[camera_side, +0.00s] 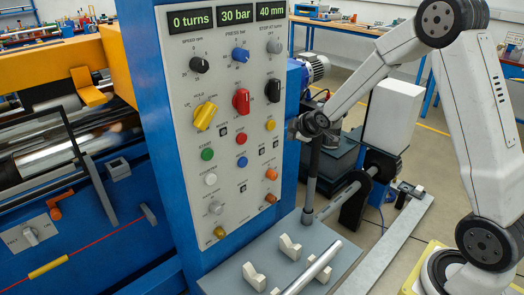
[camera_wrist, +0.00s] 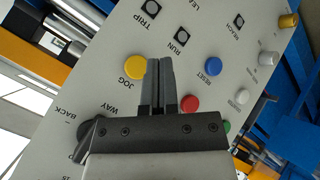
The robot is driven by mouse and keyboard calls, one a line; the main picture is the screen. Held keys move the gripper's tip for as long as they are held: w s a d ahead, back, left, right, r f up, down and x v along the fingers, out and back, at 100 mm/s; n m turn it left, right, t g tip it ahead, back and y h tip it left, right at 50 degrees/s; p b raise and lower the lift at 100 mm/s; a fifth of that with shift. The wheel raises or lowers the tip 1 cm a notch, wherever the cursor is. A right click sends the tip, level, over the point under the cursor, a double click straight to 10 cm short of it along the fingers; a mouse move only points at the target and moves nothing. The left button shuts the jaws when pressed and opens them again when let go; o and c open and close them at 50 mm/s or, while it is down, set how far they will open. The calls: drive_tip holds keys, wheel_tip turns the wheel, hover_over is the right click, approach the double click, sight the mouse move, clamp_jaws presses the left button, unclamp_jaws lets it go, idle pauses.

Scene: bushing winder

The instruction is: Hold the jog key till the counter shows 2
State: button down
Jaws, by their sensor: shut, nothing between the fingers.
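The yellow jog key (camera_wrist: 135,67), labelled JOG, is on the grey control panel. It also shows in the side view (camera_side: 270,124), at the right end of a row with a red and a green button. The counter (camera_side: 189,20) at the panel's top left reads "0 turns". My gripper (camera_wrist: 159,62) is shut and empty, its fingertips just right of the jog key in the wrist view. In the side view my gripper (camera_side: 293,128) is at the panel's right edge, seemingly a little apart from the key. I cannot tell the exact gap.
Near the fingers in the wrist view are a red button (camera_wrist: 189,103) and a blue RESET button (camera_wrist: 213,66). A yellow selector knob (camera_side: 204,115) and other knobs are on the panel. A grey shelf with V-blocks (camera_side: 289,247) and a rod (camera_side: 312,268) is below.

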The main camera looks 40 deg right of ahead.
sight(272, 126)
drive_tip(key=s+m+t+y, duration=0.1)
drive_tip(key=s+m+t, duration=0.3)
drive_tip(key=m, duration=0.9)
drive_tip(key=s+m+t, duration=0.3)
drive_tip(key=m+t, duration=0.1)
drive_tip(key=m, duration=1)
drive_tip(key=shift+s+d+f+t+y, duration=0.15)
drive_tip(key=shift+s+f+t+y, duration=0.05)
drive_tip(key=shift+s+t+y, duration=0.2)
drive_tip(key=shift+w, duration=0.1)
drive_tip(key=shift+w, duration=6.95)
